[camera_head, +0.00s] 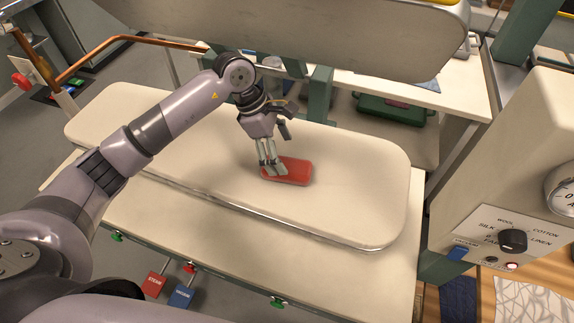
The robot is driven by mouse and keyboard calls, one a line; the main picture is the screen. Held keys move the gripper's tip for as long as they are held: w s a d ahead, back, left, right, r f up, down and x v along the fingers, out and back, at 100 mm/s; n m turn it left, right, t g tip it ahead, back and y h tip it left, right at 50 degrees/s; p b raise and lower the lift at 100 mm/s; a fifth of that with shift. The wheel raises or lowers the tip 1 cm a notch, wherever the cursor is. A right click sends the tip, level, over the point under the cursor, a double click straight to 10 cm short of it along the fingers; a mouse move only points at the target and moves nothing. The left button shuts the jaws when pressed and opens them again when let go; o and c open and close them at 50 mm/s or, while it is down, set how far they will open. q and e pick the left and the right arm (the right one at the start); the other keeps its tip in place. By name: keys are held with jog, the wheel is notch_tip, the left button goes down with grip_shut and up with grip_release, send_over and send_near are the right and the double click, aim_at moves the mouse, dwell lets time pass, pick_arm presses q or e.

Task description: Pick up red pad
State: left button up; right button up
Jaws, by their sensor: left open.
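The red pad (296,172) lies flat on the cream padded pressing board (340,190), right of the board's middle. It is a small rounded block. My left gripper (273,171) reaches down from above with its fingers at the pad's left end. The fingers are open and cover part of that end. I cannot tell whether they touch the pad. My right gripper is not in view.
A large grey upper press plate (300,32) hangs above the back of the board. A control box (520,190) with a dial stands at the right. A green case (392,110) sits on a shelf behind. The board around the pad is clear.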

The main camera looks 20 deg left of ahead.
aim_at(287, 164)
pick_arm(q)
jog(key=shift+s+d+f+p, duration=0.1)
jog(key=shift+d+f+p, duration=0.05)
jog(key=shift+f+p, duration=0.2)
jog(key=p+x, duration=0.2)
jog(key=x, duration=0.1)
jog(key=shift+s+f, duration=0.1)
jog(key=shift+f, duration=0.1)
jog(key=shift+d+f, duration=0.1)
jog(key=shift+f, duration=0.4)
jog(key=c, duration=1.3)
